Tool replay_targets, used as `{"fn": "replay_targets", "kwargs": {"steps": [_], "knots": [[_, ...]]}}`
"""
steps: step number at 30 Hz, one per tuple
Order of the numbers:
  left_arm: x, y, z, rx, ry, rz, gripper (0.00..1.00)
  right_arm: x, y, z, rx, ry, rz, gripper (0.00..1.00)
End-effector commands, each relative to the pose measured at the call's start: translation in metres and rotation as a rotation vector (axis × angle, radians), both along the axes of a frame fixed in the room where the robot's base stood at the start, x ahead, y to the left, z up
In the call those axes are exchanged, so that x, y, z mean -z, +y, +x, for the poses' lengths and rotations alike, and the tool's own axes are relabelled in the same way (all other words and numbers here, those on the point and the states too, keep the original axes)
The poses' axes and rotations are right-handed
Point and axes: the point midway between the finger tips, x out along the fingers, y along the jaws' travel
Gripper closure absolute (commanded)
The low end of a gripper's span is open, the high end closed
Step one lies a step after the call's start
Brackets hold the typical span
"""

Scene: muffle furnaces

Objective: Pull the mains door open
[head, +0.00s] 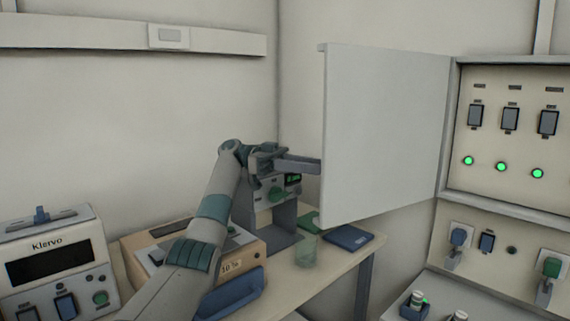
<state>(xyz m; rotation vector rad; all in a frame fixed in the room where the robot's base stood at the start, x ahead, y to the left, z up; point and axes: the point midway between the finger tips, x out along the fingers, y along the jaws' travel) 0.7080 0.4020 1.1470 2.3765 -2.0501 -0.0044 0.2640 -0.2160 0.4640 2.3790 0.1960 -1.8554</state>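The mains door (385,135) is a plain pale panel that stands swung wide open, out to the left of the mains cabinet (507,125). Its hinge side meets the cabinet's left edge. My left gripper (302,164) is at the door's free left edge, about mid-height. Its fingertips pass out of sight behind the panel. I cannot tell whether they touch the door or how far apart they are. My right gripper is not in view.
A Klervo unit (52,262) stands at lower left. Plugs (460,238) sit below the open cabinet.

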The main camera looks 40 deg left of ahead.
Motion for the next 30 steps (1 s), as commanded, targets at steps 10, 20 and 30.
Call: {"fn": "replay_targets", "kwargs": {"steps": [10, 20, 30], "knots": [[-0.001, 0.049, -0.006, -0.003, 0.002, 0.000, 0.71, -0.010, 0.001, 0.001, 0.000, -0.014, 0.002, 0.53], [-0.002, 0.064, -0.008, 0.018, 0.005, 0.006, 0.71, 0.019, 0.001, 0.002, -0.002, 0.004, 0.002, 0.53], [-0.001, 0.079, -0.010, 0.014, 0.007, 0.004, 0.71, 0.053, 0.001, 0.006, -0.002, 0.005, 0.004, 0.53]]}}
